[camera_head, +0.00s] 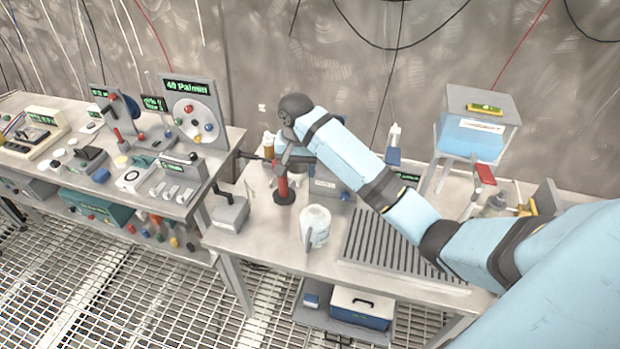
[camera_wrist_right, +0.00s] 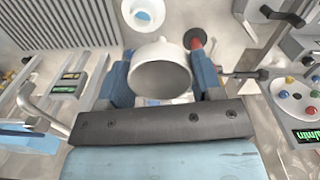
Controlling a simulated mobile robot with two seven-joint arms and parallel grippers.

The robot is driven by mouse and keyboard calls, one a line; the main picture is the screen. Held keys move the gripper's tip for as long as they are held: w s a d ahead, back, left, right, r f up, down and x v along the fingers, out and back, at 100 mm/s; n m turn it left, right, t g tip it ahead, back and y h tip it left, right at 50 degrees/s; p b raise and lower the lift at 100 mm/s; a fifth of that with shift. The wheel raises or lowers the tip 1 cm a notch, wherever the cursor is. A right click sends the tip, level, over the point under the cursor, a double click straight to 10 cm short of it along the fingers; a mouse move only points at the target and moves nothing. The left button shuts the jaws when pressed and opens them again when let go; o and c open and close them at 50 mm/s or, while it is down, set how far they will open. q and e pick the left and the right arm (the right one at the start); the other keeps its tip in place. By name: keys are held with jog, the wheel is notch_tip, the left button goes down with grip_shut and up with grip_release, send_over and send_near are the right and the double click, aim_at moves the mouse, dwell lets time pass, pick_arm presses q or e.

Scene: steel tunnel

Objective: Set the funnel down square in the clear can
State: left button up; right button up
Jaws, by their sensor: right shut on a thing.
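My right gripper (camera_head: 288,165) is at the back of the right-hand bench, beyond the can. In the right wrist view its two blue fingers (camera_wrist_right: 163,74) are shut on a white funnel (camera_wrist_right: 160,78), whose wide round mouth faces the camera. The funnel is mostly hidden in the head view. The clear can (camera_head: 315,224) stands upright on the bench, nearer the front edge than the gripper. It also shows in the right wrist view (camera_wrist_right: 143,12) with its round top open, apart from the funnel. My left gripper is not in view.
A red post on a black base (camera_head: 284,190) stands between gripper and can. A ribbed grey mat (camera_head: 385,250) lies right of the can. A grey box (camera_head: 230,212) is at left. A blue-and-grey stand (camera_head: 470,140) rises at back right. Bench is clear in front of the can.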

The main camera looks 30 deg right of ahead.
jog(key=d+f+m, duration=0.3)
jog(key=d+f, duration=0.2)
jog(key=f, duration=0.5)
jog(key=shift+s+f+m, duration=0.15)
jog(key=shift+s+m, duration=0.15)
jog(key=shift+s, duration=0.1)
jog(key=shift+s+a+f, duration=0.1)
jog(key=shift+f, duration=0.05)
dwell(0.4)
jog(key=shift+f, duration=1.4)
jog(key=shift+f, duration=0.15)
jog(key=shift+f, duration=0.9)
jog(key=o, duration=1.2)
jog(key=shift+c, duration=0.2)
